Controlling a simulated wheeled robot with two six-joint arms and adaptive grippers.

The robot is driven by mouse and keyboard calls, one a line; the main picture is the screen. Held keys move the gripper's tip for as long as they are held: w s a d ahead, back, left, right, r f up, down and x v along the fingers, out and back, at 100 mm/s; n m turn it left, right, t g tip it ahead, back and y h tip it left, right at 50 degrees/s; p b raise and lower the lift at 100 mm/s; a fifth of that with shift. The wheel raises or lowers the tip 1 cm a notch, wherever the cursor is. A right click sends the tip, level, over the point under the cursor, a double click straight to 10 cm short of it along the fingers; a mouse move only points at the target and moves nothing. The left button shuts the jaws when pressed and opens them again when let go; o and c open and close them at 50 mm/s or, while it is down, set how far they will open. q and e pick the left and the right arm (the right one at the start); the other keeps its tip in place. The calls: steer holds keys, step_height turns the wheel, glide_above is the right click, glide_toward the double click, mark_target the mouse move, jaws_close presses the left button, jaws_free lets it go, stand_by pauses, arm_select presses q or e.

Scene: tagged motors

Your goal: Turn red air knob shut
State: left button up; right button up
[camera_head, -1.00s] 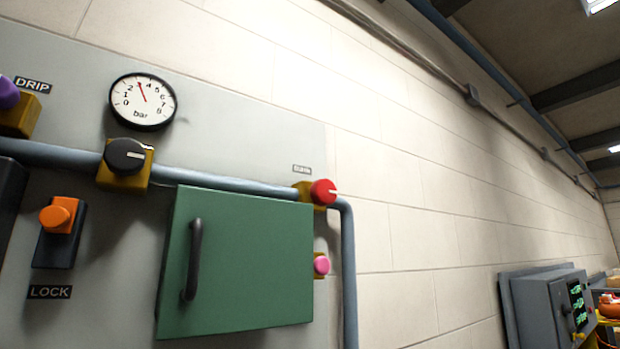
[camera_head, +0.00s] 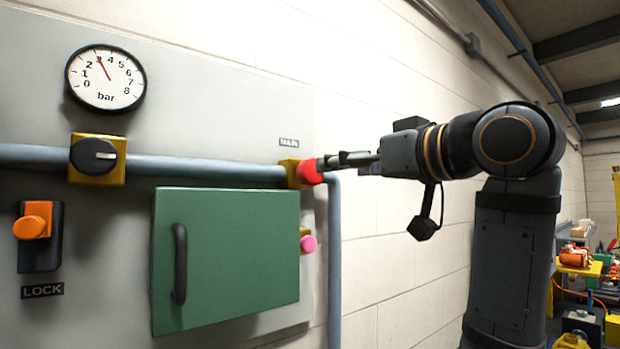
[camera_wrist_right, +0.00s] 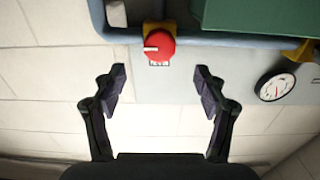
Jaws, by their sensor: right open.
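The red knob (camera_head: 309,172) sits on a yellow valve body (camera_head: 291,172) on the blue pipe, under a small label reading MAIN (camera_head: 289,142). My right gripper (camera_head: 322,163) reaches in from the right, its fingertips at the knob in the head view, partly covering it. In the right wrist view the red knob (camera_wrist_right: 159,46) lies just beyond and between the fingertips of my open right gripper (camera_wrist_right: 160,78). A white mark on the knob points left in that view. I cannot tell whether the fingers touch it. My left gripper is not in view.
A pressure gauge (camera_head: 105,78) reads about 3 bar. A black knob (camera_head: 93,156), an orange lock knob (camera_head: 33,222), a pink knob (camera_head: 308,243) and a green door (camera_head: 226,258) with a black handle share the panel. Cluttered shelves stand at the far right.

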mark_target(314, 167)
steer(key=p+x, duration=0.2)
steer(key=x, duration=0.1)
steer(key=p+x, duration=0.2)
steer(key=x, duration=0.1)
steer(key=p+x, duration=0.1)
steer(key=x, duration=0.3)
steer(key=shift+s+r+p, duration=0.1)
steer(key=shift+r+p, duration=0.25)
steer(key=shift+p, duration=0.05)
steer(key=shift+w+f, duration=0.15)
steer(key=shift+w, duration=0.15)
steer(key=c, duration=1.1)
